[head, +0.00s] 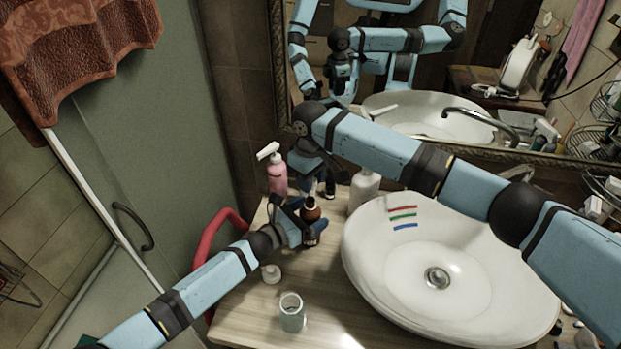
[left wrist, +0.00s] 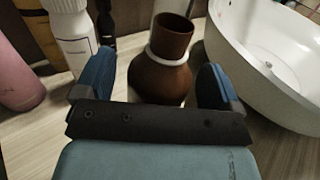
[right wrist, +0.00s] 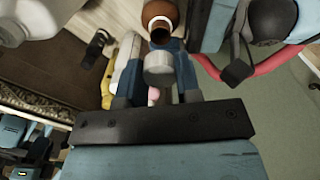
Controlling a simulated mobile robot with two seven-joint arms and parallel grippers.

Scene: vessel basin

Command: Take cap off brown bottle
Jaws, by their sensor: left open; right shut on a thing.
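The brown bottle (head: 311,209) stands on the counter left of the basin, its open mouth bare in the left wrist view (left wrist: 165,75). My left gripper (head: 303,232) is open, with its blue fingers on either side of the bottle in the left wrist view (left wrist: 157,88). My right gripper (right wrist: 158,78) is shut on a pale round cap (right wrist: 158,68). The cap is apart from the bottle, whose dark mouth (right wrist: 161,35) shows just beyond it. In the head view my right gripper (head: 318,178) is behind and above the bottle, and the cap is hidden there.
A pink pump bottle (head: 277,178) and a white bottle (head: 363,192) stand behind. The white basin (head: 365,262) is close on the right. A red curved rail (head: 207,243) is on the left.

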